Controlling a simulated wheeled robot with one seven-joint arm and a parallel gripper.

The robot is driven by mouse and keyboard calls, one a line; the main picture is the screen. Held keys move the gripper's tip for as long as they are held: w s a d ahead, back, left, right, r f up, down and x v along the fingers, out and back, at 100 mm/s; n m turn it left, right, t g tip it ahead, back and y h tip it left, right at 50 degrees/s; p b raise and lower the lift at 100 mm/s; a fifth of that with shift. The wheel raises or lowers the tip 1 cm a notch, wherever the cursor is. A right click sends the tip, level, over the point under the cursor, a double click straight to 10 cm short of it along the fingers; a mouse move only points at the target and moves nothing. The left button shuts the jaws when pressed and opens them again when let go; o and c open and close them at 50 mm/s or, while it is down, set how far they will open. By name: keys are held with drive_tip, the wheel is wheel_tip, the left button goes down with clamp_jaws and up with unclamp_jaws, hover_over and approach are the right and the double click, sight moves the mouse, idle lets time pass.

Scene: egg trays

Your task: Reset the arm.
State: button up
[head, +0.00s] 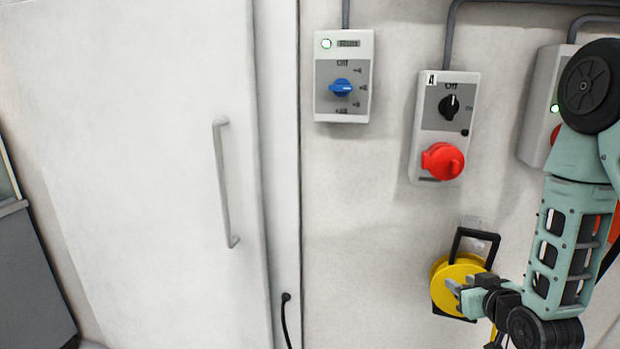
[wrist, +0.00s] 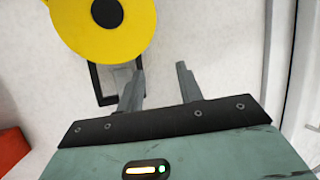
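My arm (head: 573,245) hangs down the right side of the head view, with the elbow bent near the bottom. My gripper (head: 451,288) points left, in front of a yellow round reel (head: 443,270) on the wall. In the wrist view my gripper (wrist: 160,72) has its two fingers apart with nothing between them. The yellow reel also shows there at the upper left (wrist: 135,42), beyond the left finger. I cannot tell whether the gripper touches the reel.
A white door (head: 130,150) with a long handle (head: 223,190) fills the left. Wall boxes with a blue knob (head: 342,88), a black knob (head: 449,106) and a red socket (head: 443,161) sit above. Bare wall (head: 360,220) lies left of the reel.

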drive_tip(key=s+a+r+n+g+y+p, duration=0.1)
drive_tip(key=s+a+r+n+g, duration=0.2)
drive_tip(key=a, duration=0.5)
drive_tip(key=s+a+r+g+y, duration=0.2)
drive_tip(key=s+a+g, duration=0.2)
drive_tip(key=a, duration=0.5)
drive_tip(key=s+a+r+n+g+h, duration=0.1)
drive_tip(key=s+a+r+n+g, duration=0.1)
drive_tip(key=s, duration=0.9)
drive_tip(key=s+a+r+n+g+h+p, duration=0.1)
drive_tip(key=s+a+r+g, duration=0.2)
drive_tip(key=s+r, duration=0.3)
drive_tip(key=s+g, duration=0.1)
drive_tip(key=s, duration=0.3)
drive_tip(key=shift+s+a+n+g, duration=0.3)
drive_tip(key=shift+s+a+n, duration=0.05)
drive_tip(key=shift+n, duration=0.05)
